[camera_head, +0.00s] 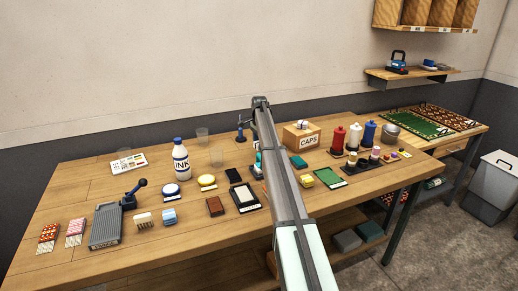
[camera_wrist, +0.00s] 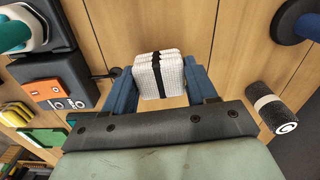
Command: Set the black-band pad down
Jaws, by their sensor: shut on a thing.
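The black-band pad (camera_wrist: 158,72), a stack of white textured squares with a black strap around its middle, shows at the top centre of the wrist view. My gripper (camera_wrist: 165,85) has its two blue fingers on either side of it, shut on it. Wooden planks of the table (camera_wrist: 228,70) show behind the pad; I cannot tell how far it is above them. In the head view my arm crosses the table (camera_head: 90,195) and hides the pad and most of the gripper.
In the wrist view a black roller (camera_wrist: 270,105) lies to the right, and a dark block (camera_wrist: 50,75) stands left. The head view shows an ink bottle (camera_head: 181,160), a caps box (camera_head: 300,135) and several paint bottles (camera_head: 354,138).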

